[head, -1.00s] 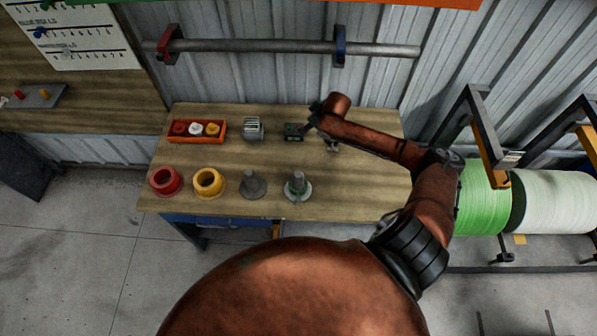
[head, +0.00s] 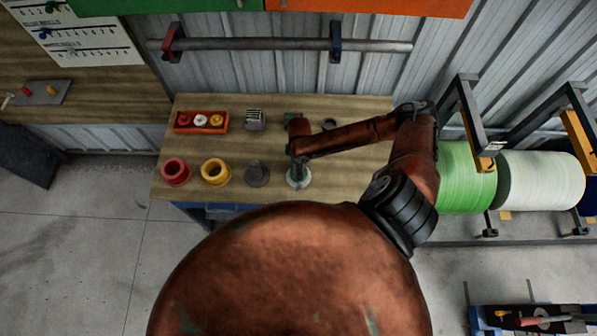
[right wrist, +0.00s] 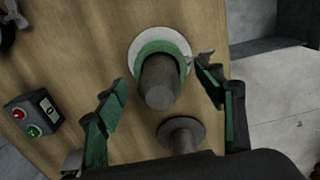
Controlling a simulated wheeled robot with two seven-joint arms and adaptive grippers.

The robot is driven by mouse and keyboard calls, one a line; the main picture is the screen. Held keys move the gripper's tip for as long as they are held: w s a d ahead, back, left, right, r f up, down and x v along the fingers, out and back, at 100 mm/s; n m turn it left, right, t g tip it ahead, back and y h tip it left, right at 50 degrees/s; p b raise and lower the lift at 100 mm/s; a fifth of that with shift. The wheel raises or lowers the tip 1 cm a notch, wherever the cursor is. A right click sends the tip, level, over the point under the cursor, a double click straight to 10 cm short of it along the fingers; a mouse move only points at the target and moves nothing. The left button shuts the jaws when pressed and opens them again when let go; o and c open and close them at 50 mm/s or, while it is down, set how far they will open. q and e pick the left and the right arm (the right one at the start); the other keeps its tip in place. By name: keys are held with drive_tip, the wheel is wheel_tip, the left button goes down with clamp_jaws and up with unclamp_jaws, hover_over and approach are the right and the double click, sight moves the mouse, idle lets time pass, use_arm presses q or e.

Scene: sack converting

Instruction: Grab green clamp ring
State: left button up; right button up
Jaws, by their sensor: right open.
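The green clamp ring (right wrist: 181,48) sits around a grey post (right wrist: 160,82) on a pale round base (right wrist: 139,41) in the right wrist view. In the head view only part of the pale base (head: 304,182) shows at the front of the table; my arm hides most of the ring. My right gripper (right wrist: 162,76) is open, with one green-padded finger on each side of the post. The fingers look apart from the ring. My right gripper also shows from above in the head view (head: 298,166). My left gripper is not in view.
A second grey post (head: 257,174) stands close beside. A yellow ring (head: 215,172) and a red ring (head: 176,172) lie farther left. An orange tray (head: 188,129) and a button box (right wrist: 35,117) are also on the wooden table (head: 275,106). Wire spools (head: 466,185) stand right.

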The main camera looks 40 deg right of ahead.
drive_tip(key=shift+a+f, duration=0.1)
drive_tip(key=shift+f, duration=1.8)
drive_tip(key=shift+w, duration=0.1)
drive_tip(key=shift+c, duration=0.6)
drive_tip(key=c, duration=1.3)
drive_tip(key=shift+r, duration=0.15)
